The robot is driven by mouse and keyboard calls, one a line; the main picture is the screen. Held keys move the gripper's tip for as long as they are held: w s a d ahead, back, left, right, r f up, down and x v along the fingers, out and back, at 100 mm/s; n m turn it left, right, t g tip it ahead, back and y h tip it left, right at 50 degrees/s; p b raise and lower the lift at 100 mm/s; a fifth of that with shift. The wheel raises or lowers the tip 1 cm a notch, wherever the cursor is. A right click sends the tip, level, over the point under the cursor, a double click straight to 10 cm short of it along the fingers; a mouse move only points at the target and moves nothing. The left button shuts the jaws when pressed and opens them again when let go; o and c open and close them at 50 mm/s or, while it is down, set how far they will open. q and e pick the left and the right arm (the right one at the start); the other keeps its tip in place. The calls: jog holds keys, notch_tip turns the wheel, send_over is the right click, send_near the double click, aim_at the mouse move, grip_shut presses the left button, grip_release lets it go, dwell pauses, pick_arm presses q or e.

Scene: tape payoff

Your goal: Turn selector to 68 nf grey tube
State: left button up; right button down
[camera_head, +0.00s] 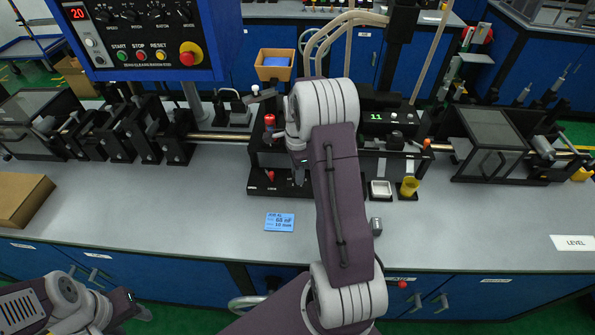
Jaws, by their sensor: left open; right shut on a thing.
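The blue job card (280,222) lies on the bench, with small text that seems to read 68 nF and 10 mm. The black payoff unit (262,160) stands behind it, with a green readout (376,117) showing 11. My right arm reaches over this unit. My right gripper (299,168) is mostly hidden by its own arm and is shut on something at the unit. The selector and its setting are hidden, and I cannot make out a grey tube. My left gripper (135,311) is open and empty at the lower left, off the bench's front edge.
A control box (140,35) with buttons hangs at the upper left. A cardboard box (20,198) lies at the left. The bench front is largely clear left of the card.

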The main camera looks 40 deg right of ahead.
jog(key=n+p, duration=0.2)
jog(key=n, duration=0.3)
jog(key=shift+r+p, duration=0.15)
jog(key=shift+p, duration=0.25)
jog(key=n+p, duration=0.2)
jog(key=n, duration=0.3)
jog(key=shift+n, duration=0.4)
jog(key=n+p, duration=0.1)
jog(key=n, duration=0.5)
jog(key=shift+p, duration=0.3)
jog(key=n+p, duration=0.1)
jog(key=n, duration=0.4)
jog(key=shift+n, duration=0.3)
jog(key=shift+w, duration=0.1)
jog(key=c, duration=1.1)
grip_release()
